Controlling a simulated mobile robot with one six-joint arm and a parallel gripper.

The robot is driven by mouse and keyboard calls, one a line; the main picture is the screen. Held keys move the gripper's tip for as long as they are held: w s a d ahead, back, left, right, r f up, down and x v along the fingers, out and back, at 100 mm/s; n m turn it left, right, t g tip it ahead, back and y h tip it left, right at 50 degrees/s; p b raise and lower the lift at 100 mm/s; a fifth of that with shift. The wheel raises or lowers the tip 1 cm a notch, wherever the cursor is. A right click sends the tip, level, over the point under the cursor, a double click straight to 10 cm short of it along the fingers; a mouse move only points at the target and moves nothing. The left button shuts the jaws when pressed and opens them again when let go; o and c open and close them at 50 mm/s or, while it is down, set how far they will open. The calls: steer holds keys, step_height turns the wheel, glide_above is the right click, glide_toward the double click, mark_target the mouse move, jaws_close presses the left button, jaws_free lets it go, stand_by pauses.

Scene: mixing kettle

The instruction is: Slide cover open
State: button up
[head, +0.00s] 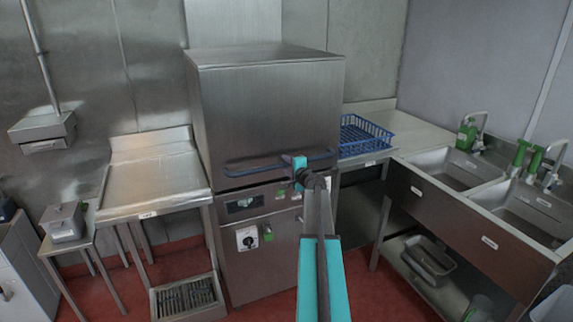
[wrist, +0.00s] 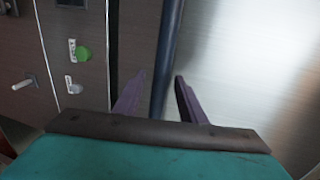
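The cover is a large boxy steel hood (head: 265,115), standing down on the machine's lower body (head: 262,265) in the head view. A dark blue bar handle (head: 250,168) runs across its lower front. My gripper (head: 299,166) is at the right part of this handle. In the wrist view, the handle (wrist: 169,50) runs between the two purple fingers of my gripper (wrist: 159,78). The fingers are apart, with a gap on each side of the bar, so the gripper looks open. Part of the handle is hidden behind my gripper in the head view.
A control panel with a green knob (wrist: 83,54) lies below the handle. A steel side table (head: 155,180) stands left of the machine. A blue rack (head: 362,135) sits on the counter at right, beside a double sink (head: 450,168). Red floor is open in front.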

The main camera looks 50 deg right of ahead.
steer(key=shift+w+d, duration=0.15)
steer(key=shift+w, duration=0.25)
jaws_close()
steer(key=shift+s+d, duration=0.1)
steer(key=shift+d, duration=0.05)
